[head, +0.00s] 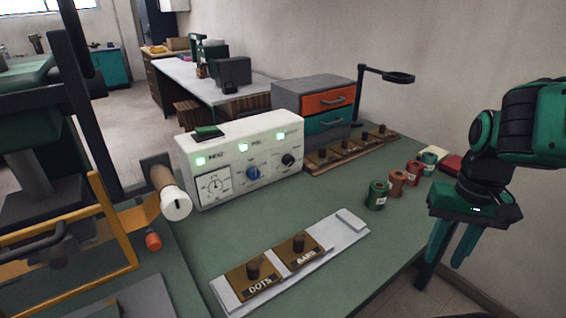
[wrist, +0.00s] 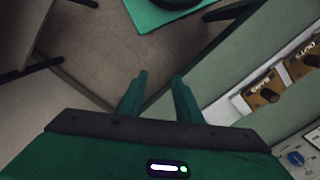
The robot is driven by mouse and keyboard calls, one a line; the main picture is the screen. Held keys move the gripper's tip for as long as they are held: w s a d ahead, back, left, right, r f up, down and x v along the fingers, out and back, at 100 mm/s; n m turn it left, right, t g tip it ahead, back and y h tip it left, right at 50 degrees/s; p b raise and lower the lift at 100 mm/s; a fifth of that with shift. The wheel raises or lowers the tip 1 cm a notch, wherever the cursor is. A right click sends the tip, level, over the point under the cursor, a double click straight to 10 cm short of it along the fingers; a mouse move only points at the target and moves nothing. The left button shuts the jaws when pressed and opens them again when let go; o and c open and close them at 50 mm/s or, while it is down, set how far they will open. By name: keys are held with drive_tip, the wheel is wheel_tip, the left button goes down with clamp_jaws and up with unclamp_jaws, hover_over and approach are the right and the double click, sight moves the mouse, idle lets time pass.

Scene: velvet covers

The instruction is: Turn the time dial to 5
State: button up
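A white control box (head: 240,155) stands on the green table, with green lights along its top. Its front has a gauge-like dial with a pointer (head: 213,186) at left, a blue knob (head: 253,173) in the middle and a black knob (head: 288,160) at right. The labels are too small to tell which is the time dial or its setting. The wrist view shows a blue knob (wrist: 295,158) at its lower right edge. My gripper (head: 449,258) hangs at the right, beyond the table edge and far from the box. Its fingers (wrist: 160,78) are apart and empty.
A white tray with brown DOTS (head: 253,279) and BARS (head: 298,251) stamp blocks lies at the front. Several small jars (head: 377,195) stand near the right edge. A drawer unit (head: 325,105) is behind. A yellow-framed press (head: 125,225) stands left. Table between box and tray is clear.

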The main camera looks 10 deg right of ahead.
drive_tip(key=shift+d, duration=0.15)
drive_tip(key=o, duration=0.4)
drive_tip(key=shift+s, duration=0.15)
drive_tip(key=shift+o, duration=0.5)
drive_tip(key=shift+s+d+r, duration=0.1)
drive_tip(key=shift+s+r, duration=0.1)
drive_tip(key=w+f+n+t+h, duration=0.1)
drive_tip(key=w+f+n+t, duration=0.15)
drive_tip(key=w, duration=0.65)
drive_tip(key=n+t+y, duration=0.3)
drive_tip(key=n+t, duration=0.9)
drive_tip(key=n, duration=0.2)
approach(290, 162)
drive_tip(key=x, duration=0.8)
drive_tip(key=shift+w+f, duration=0.1)
drive_tip(key=shift+w, duration=0.3)
